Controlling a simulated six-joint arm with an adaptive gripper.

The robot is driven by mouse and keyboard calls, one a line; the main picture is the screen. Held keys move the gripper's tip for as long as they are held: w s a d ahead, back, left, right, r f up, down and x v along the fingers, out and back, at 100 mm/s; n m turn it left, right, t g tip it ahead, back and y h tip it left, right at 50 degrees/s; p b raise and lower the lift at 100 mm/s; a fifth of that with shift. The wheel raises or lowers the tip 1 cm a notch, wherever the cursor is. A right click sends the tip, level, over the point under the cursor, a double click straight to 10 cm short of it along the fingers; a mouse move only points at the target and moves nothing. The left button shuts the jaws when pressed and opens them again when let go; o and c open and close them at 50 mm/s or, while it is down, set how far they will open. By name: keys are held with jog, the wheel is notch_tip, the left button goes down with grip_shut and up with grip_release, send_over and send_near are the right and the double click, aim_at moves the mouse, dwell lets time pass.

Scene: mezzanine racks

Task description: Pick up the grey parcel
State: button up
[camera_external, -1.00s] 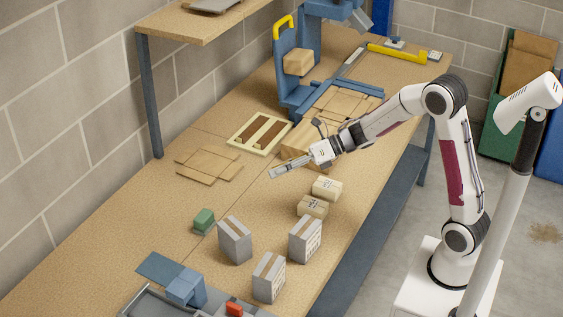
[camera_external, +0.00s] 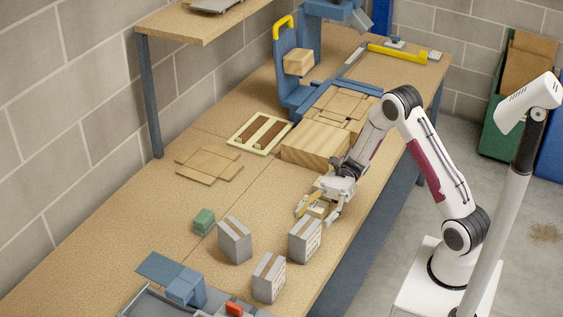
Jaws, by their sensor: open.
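Three grey parcels with brown tape on top stand upright on the bench: one at the left (camera_external: 235,241), one at the right (camera_external: 304,243) and one in front (camera_external: 268,278). My gripper (camera_external: 318,215) is open, fingers pointing down, just behind the right grey parcel. It is over the small tan parcels, one of which (camera_external: 318,206) shows partly between the fingers; the other is hidden by the gripper. I cannot tell whether the fingers touch the tan parcel. No grey parcel is between the fingers.
A small green block (camera_external: 204,221) lies left of the grey parcels. A wooden block (camera_external: 313,146) stands behind my gripper. A flat carton (camera_external: 210,165) and a cream frame (camera_external: 260,133) lie further back. Blue equipment (camera_external: 186,288) stands at the near end.

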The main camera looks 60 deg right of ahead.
aim_at(297, 242)
jog(key=shift+s+d+f+n+y, duration=0.3)
jog(key=shift+s+d+f+n, duration=0.3)
jog(key=shift+d+f+n, duration=0.25)
jog(key=shift+w+a, duration=0.15)
jog(key=shift+a, duration=1.1)
jog(key=shift+a, duration=0.15)
jog(key=shift+w+a+f, duration=0.1)
jog(key=shift+w+a, duration=0.1)
jog(key=shift+a, duration=0.6)
jog(key=shift+w+a+f, duration=0.1)
jog(key=shift+w+a, duration=0.1)
jog(key=shift+a, duration=0.6)
jog(key=shift+w+a, duration=0.2)
jog(key=shift+a, duration=0.6)
jog(key=c, duration=1.4)
